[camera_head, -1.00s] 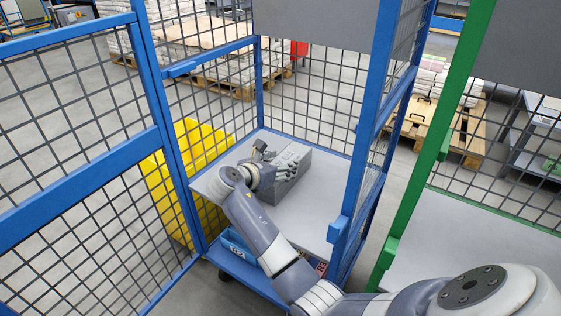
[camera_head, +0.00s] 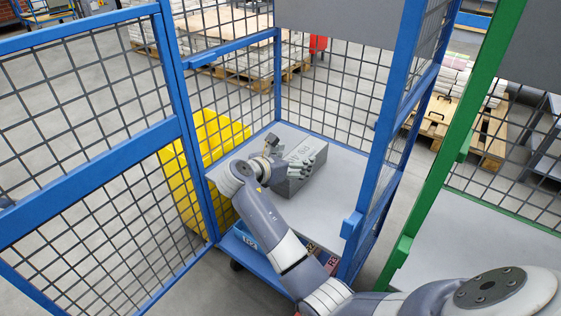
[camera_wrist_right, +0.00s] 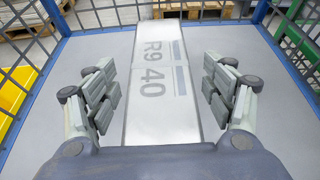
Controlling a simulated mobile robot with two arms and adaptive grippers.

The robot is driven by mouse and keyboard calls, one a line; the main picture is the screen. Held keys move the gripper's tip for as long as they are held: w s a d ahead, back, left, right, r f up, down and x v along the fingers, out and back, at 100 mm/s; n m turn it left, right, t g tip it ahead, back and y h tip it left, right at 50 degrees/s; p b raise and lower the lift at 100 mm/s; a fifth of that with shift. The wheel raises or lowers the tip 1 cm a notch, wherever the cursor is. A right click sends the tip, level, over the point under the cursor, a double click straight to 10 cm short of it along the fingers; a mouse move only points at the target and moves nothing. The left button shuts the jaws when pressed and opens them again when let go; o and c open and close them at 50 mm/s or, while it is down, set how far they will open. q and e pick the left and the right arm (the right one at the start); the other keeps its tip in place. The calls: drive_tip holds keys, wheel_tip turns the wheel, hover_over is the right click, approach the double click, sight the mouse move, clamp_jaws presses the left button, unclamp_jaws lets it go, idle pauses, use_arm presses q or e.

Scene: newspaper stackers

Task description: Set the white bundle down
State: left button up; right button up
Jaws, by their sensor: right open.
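The white bundle (camera_head: 293,147) lies flat on the grey shelf (camera_head: 346,185) of the blue cage cart; it looks greyish in the head view. In the right wrist view the bundle (camera_wrist_right: 163,75) carries the print "R9 40" and runs away from me between the fingers. My right gripper (camera_head: 290,162) is at the bundle's near end. Its fingers (camera_wrist_right: 160,92) are spread wide, one on each side, with a visible gap to the bundle on both sides. The bundle's near end is hidden behind my wrist. My left gripper does not show.
Blue mesh walls (camera_head: 337,110) surround the shelf, and an open blue mesh door (camera_head: 85,150) stands at the left. A yellow bin (camera_head: 213,135) is beside the cart. A green-framed cart (camera_head: 470,230) stands at the right. Bare shelf lies right of the bundle.

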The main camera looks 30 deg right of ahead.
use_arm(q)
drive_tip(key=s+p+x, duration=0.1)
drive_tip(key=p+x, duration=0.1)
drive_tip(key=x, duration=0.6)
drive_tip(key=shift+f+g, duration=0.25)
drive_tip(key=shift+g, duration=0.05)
use_arm(e)
drive_tip(key=v, duration=1)
